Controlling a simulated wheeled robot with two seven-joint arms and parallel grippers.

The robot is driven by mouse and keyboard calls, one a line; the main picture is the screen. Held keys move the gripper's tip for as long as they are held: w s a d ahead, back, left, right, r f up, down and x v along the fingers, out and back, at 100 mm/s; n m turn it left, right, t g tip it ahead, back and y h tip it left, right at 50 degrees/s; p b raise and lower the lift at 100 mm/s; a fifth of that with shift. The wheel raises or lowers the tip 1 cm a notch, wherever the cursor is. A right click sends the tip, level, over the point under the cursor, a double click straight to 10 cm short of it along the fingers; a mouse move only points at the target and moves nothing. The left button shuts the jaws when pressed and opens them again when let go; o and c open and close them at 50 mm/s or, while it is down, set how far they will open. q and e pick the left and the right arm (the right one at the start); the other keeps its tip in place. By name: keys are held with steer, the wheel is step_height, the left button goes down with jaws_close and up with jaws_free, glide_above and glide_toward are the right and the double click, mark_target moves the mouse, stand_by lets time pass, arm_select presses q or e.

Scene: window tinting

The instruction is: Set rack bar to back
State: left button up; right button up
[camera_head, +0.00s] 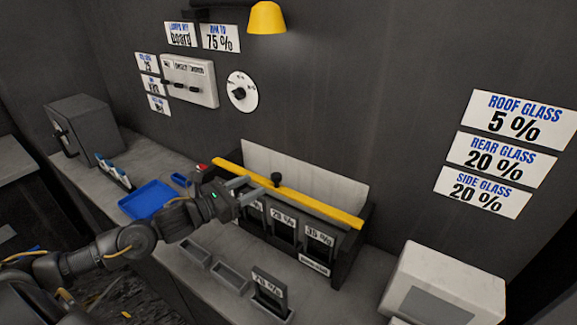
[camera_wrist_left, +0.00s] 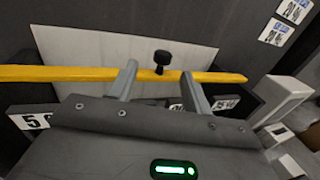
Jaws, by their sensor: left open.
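The yellow rack bar (camera_head: 300,197) runs along the top of the dark rack (camera_head: 346,262), with a white panel (camera_head: 318,178) standing behind it. A black knob (camera_head: 277,179) sticks up from the bar. In the left wrist view the bar (camera_wrist_left: 60,74) crosses the frame and the knob (camera_wrist_left: 162,60) shows between the fingertips. My left gripper (camera_head: 254,187) is open at the bar, its fingers (camera_wrist_left: 158,80) on either side of the knob and apart from it. Whether the fingers touch the bar cannot be told. My right gripper is not in view.
Dark cards with percent labels (camera_head: 284,220) stand in the rack. Another card (camera_head: 268,290) stands in a small tray in front. A blue tray (camera_head: 152,199) lies left on the counter. A white box (camera_head: 445,285) is at the right. A yellow lamp (camera_head: 267,18) hangs above.

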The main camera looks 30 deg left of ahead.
mark_target(280, 173)
arm_select(q)
steer(key=p+x, duration=0.1)
steer(key=x, duration=0.2)
steer(key=p+x, duration=0.2)
steer(key=x, duration=0.1)
steer(key=p+x, duration=0.1)
steer(key=x, duration=0.3)
steer(key=shift+d+r+p, duration=0.25)
steer(key=shift+d+p, duration=0.05)
steer(key=shift+p, duration=0.1)
steer(key=shift+w+d+f, duration=0.15)
steer(key=shift+w+d, duration=0.05)
steer(key=shift+w, duration=0.15)
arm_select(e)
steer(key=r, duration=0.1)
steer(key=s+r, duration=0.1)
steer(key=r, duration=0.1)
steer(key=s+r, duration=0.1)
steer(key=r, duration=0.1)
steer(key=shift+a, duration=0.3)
arm_select(q)
jaws_close()
steer(key=shift+a, duration=0.1)
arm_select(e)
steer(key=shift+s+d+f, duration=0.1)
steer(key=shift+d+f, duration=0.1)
